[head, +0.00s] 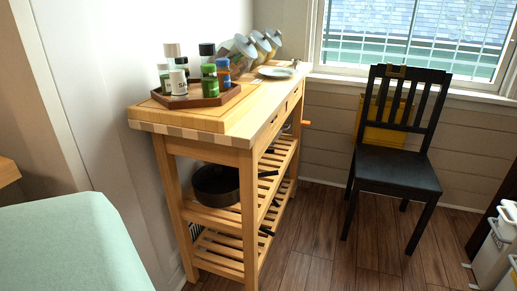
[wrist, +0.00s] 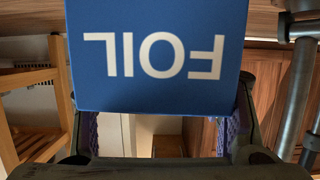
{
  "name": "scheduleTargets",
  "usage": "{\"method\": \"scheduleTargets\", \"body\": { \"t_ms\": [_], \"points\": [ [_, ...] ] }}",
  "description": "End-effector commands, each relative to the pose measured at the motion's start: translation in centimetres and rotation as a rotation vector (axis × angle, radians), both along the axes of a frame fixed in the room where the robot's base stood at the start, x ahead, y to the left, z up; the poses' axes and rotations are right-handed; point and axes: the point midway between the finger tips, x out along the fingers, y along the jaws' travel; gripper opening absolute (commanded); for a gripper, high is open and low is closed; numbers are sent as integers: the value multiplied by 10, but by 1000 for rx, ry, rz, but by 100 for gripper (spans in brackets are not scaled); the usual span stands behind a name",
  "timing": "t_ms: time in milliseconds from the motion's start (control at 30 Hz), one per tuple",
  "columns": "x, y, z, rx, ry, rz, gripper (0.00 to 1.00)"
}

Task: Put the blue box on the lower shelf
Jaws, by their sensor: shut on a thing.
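The blue box (wrist: 160,55) fills the upper middle of the wrist view, with white "FOIL" lettering upside down. My gripper (wrist: 162,118) has a finger at each side of the box's near end and is shut on it. Neither the box nor my gripper shows in the head view. The lower shelf (head: 222,262) is the bottom slatted shelf of the wooden cart (head: 248,160), near the floor. Its near slats look bare; the cart's leg and the shelf above hide part of it.
A dark pan (head: 217,185) sits on the upper slatted shelf. Bottles on a tray (head: 200,97), jars (head: 262,45) and a plate (head: 276,72) stand on the cart top. A black chair (head: 395,165) stands right of the cart, with clear wooden floor (head: 320,235) between them.

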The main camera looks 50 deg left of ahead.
Motion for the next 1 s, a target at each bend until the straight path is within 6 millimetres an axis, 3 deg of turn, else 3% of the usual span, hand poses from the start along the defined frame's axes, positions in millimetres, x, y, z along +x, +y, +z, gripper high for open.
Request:
{"method": "scheduleTargets", "body": {
  "t_ms": [100,367,533,667,800,1000],
  "points": [
    [0,0,1,2,1,0,4],
    [1,2,1,2,1,-4,4],
    [28,24,7,5,0,-97,4],
    [80,54,21,7,-1,-263,4],
    [155,80,48,9,-1,-492,4],
    [263,84,100,9,1,-825,4]
  ]
}}
